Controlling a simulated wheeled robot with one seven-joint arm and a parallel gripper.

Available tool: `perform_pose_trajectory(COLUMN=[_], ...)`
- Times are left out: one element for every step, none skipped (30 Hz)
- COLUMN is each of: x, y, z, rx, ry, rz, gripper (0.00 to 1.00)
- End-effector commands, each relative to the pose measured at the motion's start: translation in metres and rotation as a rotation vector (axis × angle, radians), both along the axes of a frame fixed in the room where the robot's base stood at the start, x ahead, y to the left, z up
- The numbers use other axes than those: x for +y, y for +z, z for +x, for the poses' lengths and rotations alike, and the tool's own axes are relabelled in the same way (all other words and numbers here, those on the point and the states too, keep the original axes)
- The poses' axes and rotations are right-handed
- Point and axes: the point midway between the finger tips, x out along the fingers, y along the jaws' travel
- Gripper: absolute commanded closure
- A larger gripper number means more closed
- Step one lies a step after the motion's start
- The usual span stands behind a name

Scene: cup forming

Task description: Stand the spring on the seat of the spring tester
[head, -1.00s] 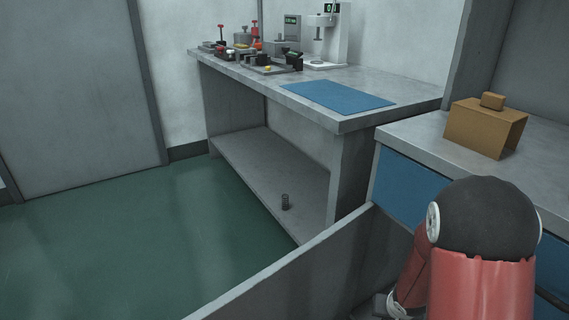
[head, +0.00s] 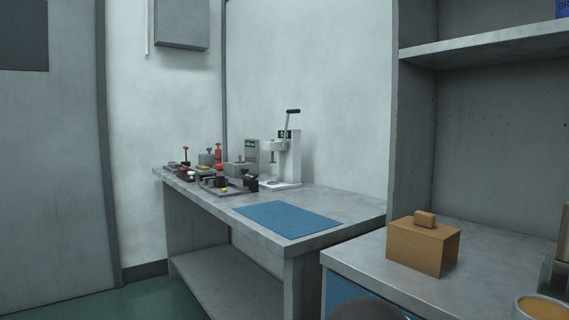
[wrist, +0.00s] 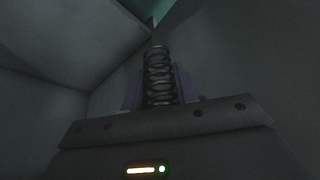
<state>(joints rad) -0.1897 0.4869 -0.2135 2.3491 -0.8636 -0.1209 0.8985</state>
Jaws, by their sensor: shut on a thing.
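The spring (wrist: 158,72), a dark wire coil, shows upright in the dim wrist view. My gripper (wrist: 160,88) is shut on it, with a purplish finger on each side. In the head view, my gripper and the held spring are out of sight. The spring tester (head: 291,160) stands at the back of the grey bench, a white column with a black-knobbed lever and a small green display. Its seat (head: 271,182) is low on the base, below the press head, small and hard to make out; I see nothing standing on it.
Several small fixtures with red and yellow parts (head: 215,175) crowd the bench left of the tester. A blue mat (head: 289,219) lies bare in front. A brown box-like block (head: 423,244) stands on the nearer counter at right. A lower shelf (head: 215,285) runs under the bench.

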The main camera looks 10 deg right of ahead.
Motion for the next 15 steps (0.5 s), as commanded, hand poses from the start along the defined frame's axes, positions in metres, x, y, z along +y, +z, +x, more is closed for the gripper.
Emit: perform_pose_trajectory(x=[0.0, 0.0, 0.0, 0.0, 0.0, 0.0, 0.0, 0.0, 0.0, 0.0, 0.0, -0.001, -0.001, 0.0, 0.0], y=[0.0, 0.0, 0.0, 0.0, 0.0, 0.002, 0.005, 0.009, 0.015, 0.021, 0.026, 0.032, 0.036, 0.039, 0.042], z=[0.0, 0.0, 0.0, 0.0, 0.0, 0.0, 0.0, 0.0, 0.0, 0.0, 0.0, 0.0, 0.0, 0.0, 0.0], rx=[0.0, 0.0, 0.0, 0.0, 0.0, 0.0, -0.001, -0.001, -0.001, -0.001, -0.001, -0.001, -0.001, -0.001, -0.001], ry=[0.0, 0.0, 0.0, 0.0, 0.0, 0.0, -0.001, -0.001, -0.002, -0.002, -0.003, -0.003, -0.002, -0.003, -0.001], rz=[0.0, 0.0, 0.0, 0.0, 0.0, 0.0, 0.0, 0.0, 0.001, 0.001, 0.001, 0.001, 0.001, 0.001, 0.002], gripper=[0.92, 0.92, 0.92, 0.92, 0.92, 0.92, 0.92, 0.92, 0.92, 0.92, 0.92, 0.92, 0.92, 0.92, 0.92])
